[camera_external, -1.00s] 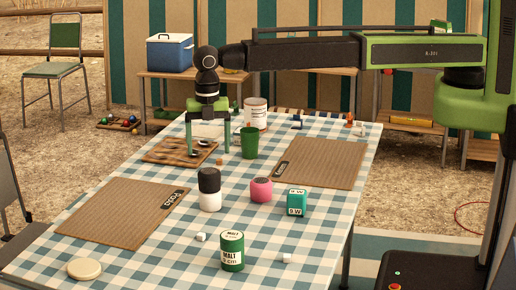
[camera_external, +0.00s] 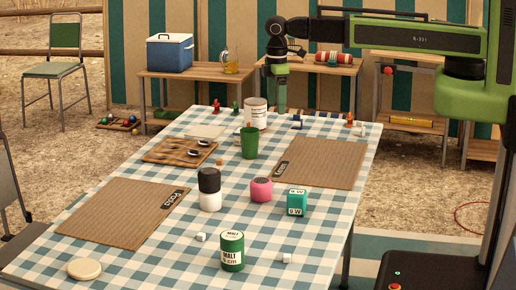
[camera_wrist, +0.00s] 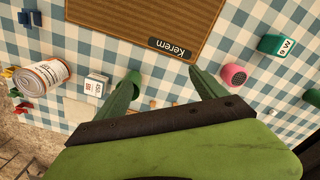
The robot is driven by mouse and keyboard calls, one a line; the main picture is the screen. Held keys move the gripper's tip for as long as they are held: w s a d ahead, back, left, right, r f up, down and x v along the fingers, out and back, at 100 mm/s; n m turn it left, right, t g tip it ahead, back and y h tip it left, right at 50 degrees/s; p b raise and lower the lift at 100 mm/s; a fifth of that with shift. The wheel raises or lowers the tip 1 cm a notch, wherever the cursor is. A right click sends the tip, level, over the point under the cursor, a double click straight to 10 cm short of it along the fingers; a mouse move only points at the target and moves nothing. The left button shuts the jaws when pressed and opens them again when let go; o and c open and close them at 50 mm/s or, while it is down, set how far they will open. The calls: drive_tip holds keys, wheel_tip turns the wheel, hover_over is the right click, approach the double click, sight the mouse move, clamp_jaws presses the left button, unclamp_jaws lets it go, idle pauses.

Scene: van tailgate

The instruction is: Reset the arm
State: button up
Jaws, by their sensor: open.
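My gripper (camera_external: 279,108) hangs pointing down over the back part of the checked table, just right of the labelled can (camera_external: 256,113). In the wrist view its two green fingers (camera_wrist: 168,82) are spread apart, with nothing between them but tablecloth. In the outside view the fingers overlap, so the gap does not show there. The green cup (camera_external: 249,142) stands below and left of the gripper, and one finger partly covers it in the wrist view.
A brown mat (camera_external: 320,163) lies front right, another (camera_external: 125,210) front left. A black-and-white jar (camera_external: 209,190), pink speaker-like object (camera_external: 261,190), teal cube (camera_external: 297,202) and malt tin (camera_external: 232,251) stand nearer.

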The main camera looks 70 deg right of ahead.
drive_tip(key=s+d+m, duration=0.6)
drive_tip(key=s+d, duration=0.1)
drive_tip(key=d, duration=0.2)
drive_tip(key=shift+s+d+m, duration=0.15)
drive_tip(key=shift+s+m, duration=0.15)
